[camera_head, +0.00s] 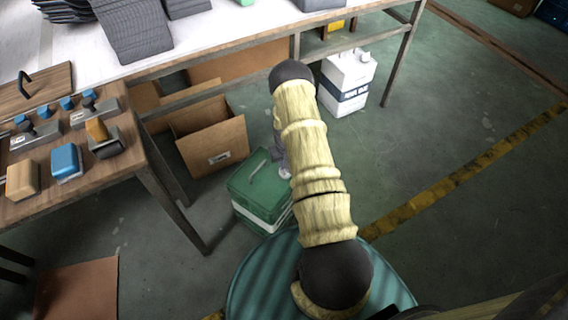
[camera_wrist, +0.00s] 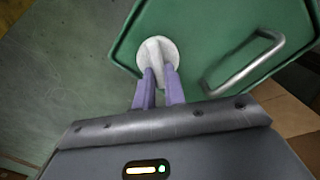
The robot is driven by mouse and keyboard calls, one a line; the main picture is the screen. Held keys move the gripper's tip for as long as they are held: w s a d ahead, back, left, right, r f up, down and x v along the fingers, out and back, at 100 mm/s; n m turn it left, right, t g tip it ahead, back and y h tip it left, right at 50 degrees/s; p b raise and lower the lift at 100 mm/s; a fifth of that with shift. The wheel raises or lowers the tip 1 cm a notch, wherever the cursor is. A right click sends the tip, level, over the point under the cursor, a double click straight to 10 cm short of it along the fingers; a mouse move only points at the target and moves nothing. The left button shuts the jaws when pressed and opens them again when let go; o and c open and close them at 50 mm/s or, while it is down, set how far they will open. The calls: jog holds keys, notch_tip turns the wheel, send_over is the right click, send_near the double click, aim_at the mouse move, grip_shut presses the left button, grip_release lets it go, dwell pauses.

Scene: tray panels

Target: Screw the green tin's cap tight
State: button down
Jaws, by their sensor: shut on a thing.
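The green tin (camera_head: 262,188) stands on the floor in the head view, beside a cardboard box; my arm covers part of it. Its green top (camera_wrist: 220,40) with a metal handle (camera_wrist: 246,66) fills the upper right of the wrist view. The white round cap (camera_wrist: 157,54) sits at the top's left corner, with a raised grip bar across it. My gripper (camera_wrist: 160,78) is shut on the cap's bar, its two purple fingers one on each side. In the head view my gripper (camera_head: 282,150) is small and partly hidden by my arm.
An open cardboard box (camera_head: 212,140) and a white canister (camera_head: 346,82) stand on the floor under the white table (camera_head: 225,25). A wooden table (camera_head: 80,180) with blocks and tools is at left. The floor at right is clear.

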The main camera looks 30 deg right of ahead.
jog(key=m, duration=0.5)
jog(key=shift+s+d+m, duration=0.1)
jog(key=shift+d+m, duration=0.15)
jog(key=shift+m, duration=0.05)
jog(key=m, duration=0.4)
jog(key=shift+s+d+m, duration=0.1)
jog(key=shift+s+m, duration=0.05)
jog(key=shift+m, duration=0.15)
jog(key=c, duration=1.5)
grip_release()
jog(key=shift+o, duration=0.2)
jog(key=shift+r, duration=0.15)
notch_tip(320, 180, up, 17)
jog(key=p, duration=0.3)
